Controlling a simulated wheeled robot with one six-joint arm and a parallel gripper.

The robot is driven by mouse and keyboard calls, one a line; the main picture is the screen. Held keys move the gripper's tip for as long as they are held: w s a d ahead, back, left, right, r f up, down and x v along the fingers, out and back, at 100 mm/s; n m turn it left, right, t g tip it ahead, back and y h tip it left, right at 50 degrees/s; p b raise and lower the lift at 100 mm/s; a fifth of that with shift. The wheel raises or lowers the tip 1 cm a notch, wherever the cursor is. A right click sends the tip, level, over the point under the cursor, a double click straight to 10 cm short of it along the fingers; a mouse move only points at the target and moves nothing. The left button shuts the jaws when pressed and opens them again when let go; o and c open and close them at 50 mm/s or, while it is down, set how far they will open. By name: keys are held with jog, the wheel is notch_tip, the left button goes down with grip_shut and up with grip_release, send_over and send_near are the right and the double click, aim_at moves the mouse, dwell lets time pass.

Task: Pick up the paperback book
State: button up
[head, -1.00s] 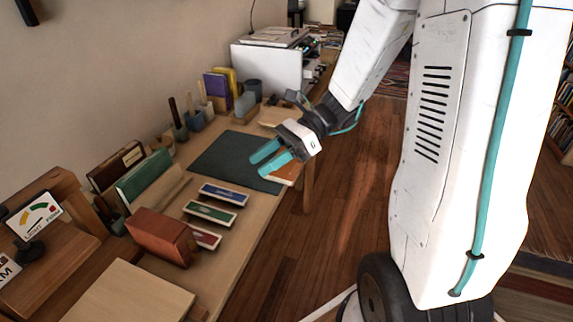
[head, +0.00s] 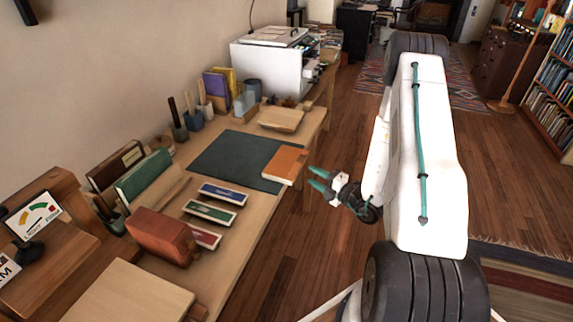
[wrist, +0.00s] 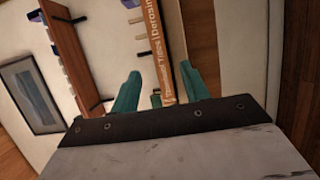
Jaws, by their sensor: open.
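The paperback book (head: 286,165) has an orange cover and lies flat at the right edge of the desk, partly on the dark green mat (head: 235,160). In the wrist view its orange spine with white lettering (wrist: 166,50) faces me and lies ahead, between the lines of the two fingers. My gripper (head: 313,178) has teal fingers and is off the desk's right side, pointing left at the book's outer edge. In the wrist view my gripper (wrist: 160,82) is open and empty, with a gap to the book.
A wooden tray (head: 281,120) and a white printer (head: 265,68) are farther back.

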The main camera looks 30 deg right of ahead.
aim_at(300, 169)
jog(key=x, duration=0.6)
jog(key=shift+w, duration=0.1)
grip_shut()
